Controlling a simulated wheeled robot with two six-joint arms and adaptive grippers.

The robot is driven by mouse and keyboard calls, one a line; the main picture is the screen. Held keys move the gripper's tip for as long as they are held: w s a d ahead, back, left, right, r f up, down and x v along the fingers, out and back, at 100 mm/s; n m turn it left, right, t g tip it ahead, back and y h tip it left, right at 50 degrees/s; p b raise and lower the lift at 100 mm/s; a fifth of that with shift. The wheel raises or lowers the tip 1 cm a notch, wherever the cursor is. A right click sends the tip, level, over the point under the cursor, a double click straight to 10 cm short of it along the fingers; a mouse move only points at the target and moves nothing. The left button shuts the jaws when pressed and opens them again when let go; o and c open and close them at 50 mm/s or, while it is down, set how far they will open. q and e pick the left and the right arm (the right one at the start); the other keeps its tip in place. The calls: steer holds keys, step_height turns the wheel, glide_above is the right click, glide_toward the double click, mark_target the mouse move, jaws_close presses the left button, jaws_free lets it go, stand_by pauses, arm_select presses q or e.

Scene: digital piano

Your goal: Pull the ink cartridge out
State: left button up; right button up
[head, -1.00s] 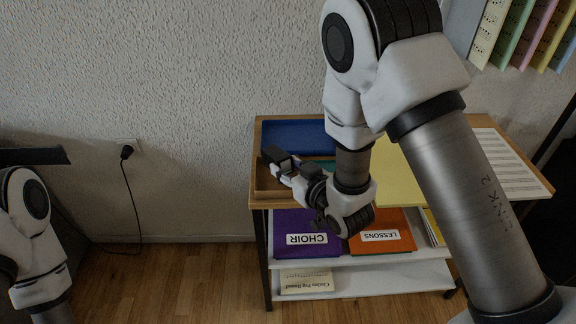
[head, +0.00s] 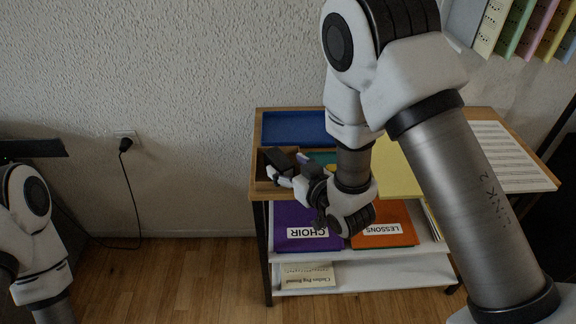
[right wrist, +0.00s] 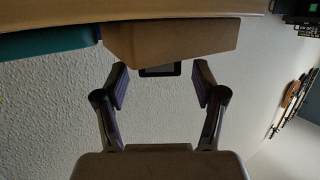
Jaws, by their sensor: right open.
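My right gripper (head: 274,168) is at the left end of the cart top, by the brown box-like compartment. In the right wrist view, its two fingers (right wrist: 161,76) are spread wide with nothing gripped. A small dark piece (right wrist: 160,71) shows at the edge of the brown box (right wrist: 172,42), between and just beyond the fingertips. It may be the ink cartridge, but its form is too dark to be certain. In the head view the arm and fingers hide much of this spot. My left arm shows at the left edge, but its gripper does not.
The wooden cart top (head: 257,140) also carries a blue tray (head: 295,127), a yellow sheet (head: 398,175) and sheet music (head: 505,158). Purple (head: 292,215) and orange (head: 385,238) folders lie on the shelf below. A wall socket (head: 126,136) has a cord. Floor left of the cart is clear.

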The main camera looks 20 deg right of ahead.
steer(key=shift+v, duration=2.4)
